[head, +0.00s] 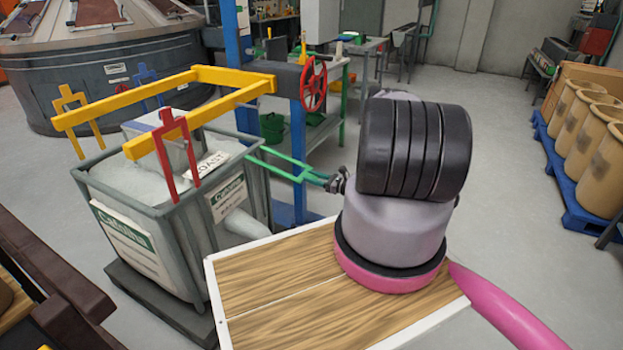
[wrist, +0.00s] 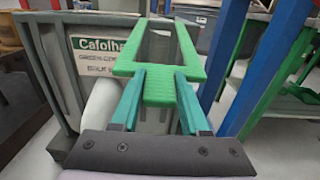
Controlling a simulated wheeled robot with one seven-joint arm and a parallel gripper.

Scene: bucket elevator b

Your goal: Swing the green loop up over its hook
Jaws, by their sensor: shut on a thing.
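The green loop (head: 285,165) is a flat rectangular frame sticking out nearly level from the right side of the grey bucket (head: 170,225). My gripper (head: 327,182) is shut on its outer end. In the wrist view, the teal fingers (wrist: 160,90) close on the solid tab of the green loop (wrist: 190,55), and its open part points away toward the bucket. Red (head: 170,130), yellow (head: 72,98) and blue (head: 146,76) loops stand upright by the yellow frame (head: 190,108) above the bucket. I cannot make out which part is the green loop's hook.
A blue post (head: 298,150) with a red handwheel (head: 314,84) stands close behind the green loop. A green-framed workbench (head: 340,85) is behind it. Barrels on a blue pallet (head: 585,200) stand at the right. Grey floor (head: 505,190) between is clear.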

